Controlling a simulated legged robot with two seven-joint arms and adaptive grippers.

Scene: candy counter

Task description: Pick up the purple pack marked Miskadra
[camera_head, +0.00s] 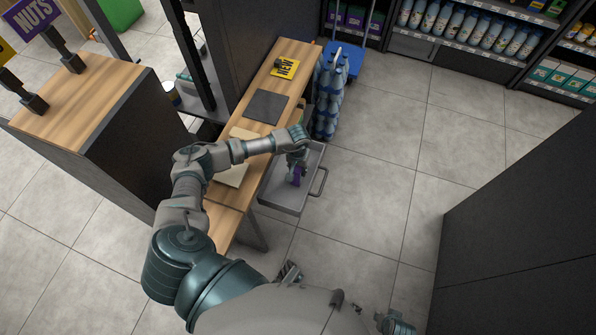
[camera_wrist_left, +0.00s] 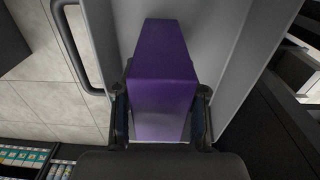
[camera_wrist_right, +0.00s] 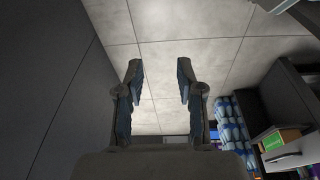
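The purple pack (camera_wrist_left: 163,65) stands between the two fingers of my left gripper (camera_wrist_left: 160,118) in the left wrist view. The fingers lie against its sides, and no clear gap shows. No lettering on the pack is readable. In the head view the purple pack (camera_head: 297,175) is small and partly hidden under my left gripper (camera_head: 299,160), inside the open grey drawer (camera_head: 283,198). My right gripper (camera_wrist_right: 158,85) is open and empty, with floor tiles between its fingers in the right wrist view.
The wooden counter (camera_head: 262,107) runs beside the drawer, with a yellow NEW sign (camera_head: 285,68). Bottle packs (camera_head: 328,95) stand near a blue cart (camera_head: 348,60). A dark cabinet (camera_head: 520,225) is at the right. The tiled floor between is clear.

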